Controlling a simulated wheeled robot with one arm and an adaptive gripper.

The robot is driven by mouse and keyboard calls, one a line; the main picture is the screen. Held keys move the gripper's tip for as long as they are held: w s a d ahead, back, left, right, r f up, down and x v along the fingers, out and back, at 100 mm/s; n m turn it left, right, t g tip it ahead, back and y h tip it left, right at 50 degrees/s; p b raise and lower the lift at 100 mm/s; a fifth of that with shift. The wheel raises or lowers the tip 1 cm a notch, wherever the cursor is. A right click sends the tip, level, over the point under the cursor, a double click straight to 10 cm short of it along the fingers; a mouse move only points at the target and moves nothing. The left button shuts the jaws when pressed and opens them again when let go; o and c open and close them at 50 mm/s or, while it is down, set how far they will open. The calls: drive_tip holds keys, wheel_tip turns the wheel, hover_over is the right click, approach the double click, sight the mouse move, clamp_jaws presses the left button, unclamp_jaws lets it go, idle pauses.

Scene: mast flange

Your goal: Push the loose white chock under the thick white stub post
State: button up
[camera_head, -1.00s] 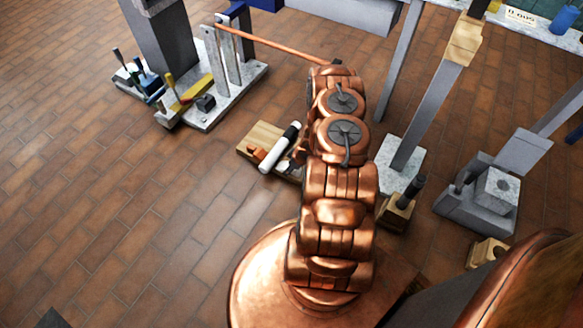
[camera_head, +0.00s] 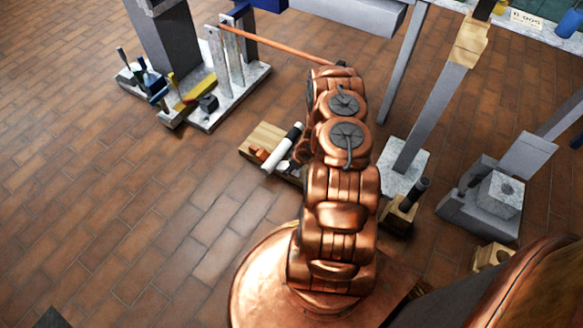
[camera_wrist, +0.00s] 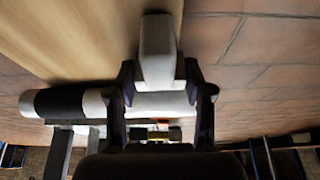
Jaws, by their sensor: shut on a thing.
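The white chock (camera_wrist: 157,52) is a pale tapered block between the fingertips of my gripper (camera_wrist: 158,72) in the wrist view. My gripper is shut on it, close to the wooden board. A white post with a black band (camera_head: 283,148) leans across the picture at the board in the head view. It crosses behind the fingers in the wrist view (camera_wrist: 95,103). Whether the chock touches the post, I cannot tell. My arm hides the gripper and the chock in the head view.
The wooden board (camera_head: 265,137) carries a small orange block (camera_head: 261,155). A stone-based stand with levers (camera_head: 235,92) is at upper left. A grey post on a pale base (camera_head: 404,172) and a grey block fixture (camera_head: 485,200) stand right. The floor at left is clear.

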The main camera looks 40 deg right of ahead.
drive_tip(key=shift+w+a, duration=0.1)
drive_tip(key=shift+w, duration=0.25)
drive_tip(key=o, duration=1.3)
drive_tip(key=shift+v, duration=6)
